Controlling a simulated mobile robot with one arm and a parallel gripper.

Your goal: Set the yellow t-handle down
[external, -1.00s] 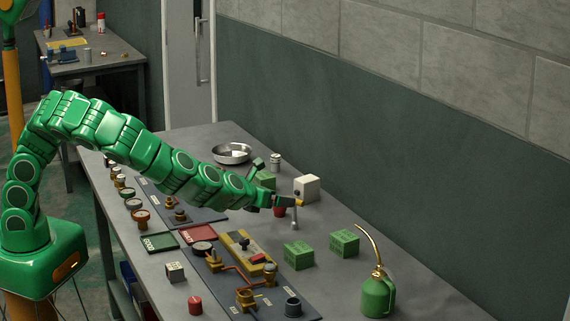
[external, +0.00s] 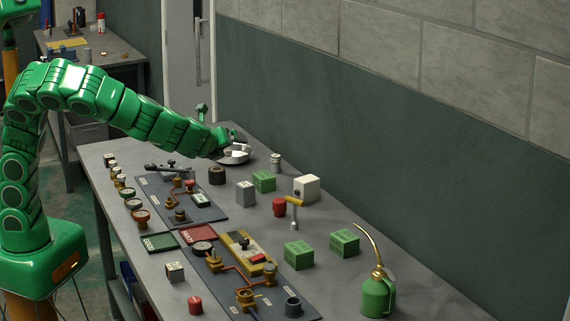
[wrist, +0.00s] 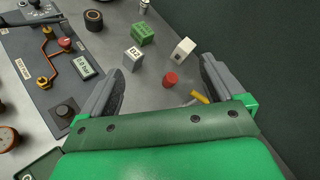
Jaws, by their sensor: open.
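The yellow t-handle (external: 293,208) stands on the grey bench, its yellow bar on top and grey stem pointing down. It is beside the red cylinder (external: 279,207) and in front of the white box (external: 306,187). In the wrist view the yellow bar (wrist: 199,97) shows near the right finger, partly hidden by my gripper.
Green boxes (external: 298,255) (external: 344,243) and a green oil can (external: 377,296) stand to the right. A grey box (external: 245,193) and another green box (external: 264,181) stand behind the handle. Panels with pipes and valves (external: 180,200) fill the left side. The wall runs behind the bench.

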